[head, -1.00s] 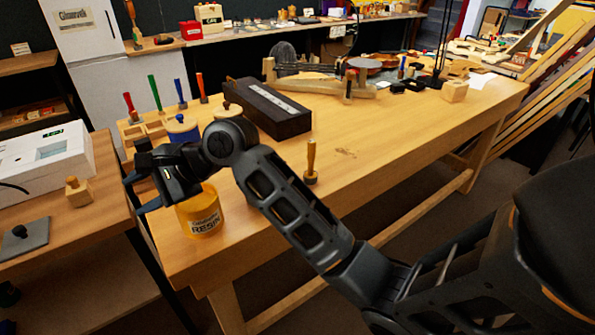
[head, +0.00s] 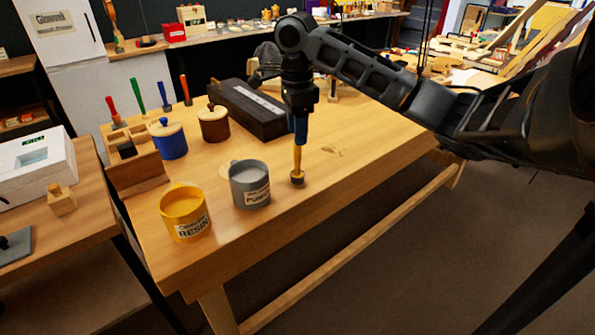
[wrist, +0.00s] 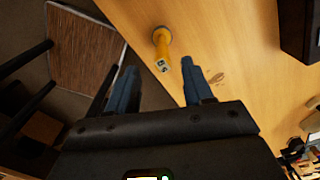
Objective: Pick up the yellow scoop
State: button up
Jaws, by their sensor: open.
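A yellow-handled tool (head: 298,162) stands upright on its dark round base near the front edge of the wooden bench. It is the only yellow tool I see, but its shape does not clearly show a scoop. It also shows in the wrist view (wrist: 161,45), with a dark mark on its near end. My gripper (head: 299,143) points down over it with blue fingers. In the wrist view the open fingers (wrist: 158,66) are apart, and the handle's end shows in the gap between their tips. I see no grip on it.
A grey labelled tub (head: 250,187) and a yellow RESIN tub (head: 185,215) stand left of the tool. Blue (head: 170,141) and brown (head: 213,124) lidded pots and a long dark box (head: 247,112) are behind. Bench space right of the tool is clear.

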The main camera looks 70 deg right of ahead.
send_over(298, 173)
jog(key=shift+w+d+f, duration=0.1)
jog(key=shift+d+f, duration=0.1)
jog(key=shift+f, duration=1.6)
jog(key=shift+w+d+f, duration=0.1)
jog(key=shift+d+f, duration=0.05)
jog(key=shift+f, duration=1.6)
jog(key=shift+c, duration=0.5)
grip_shut()
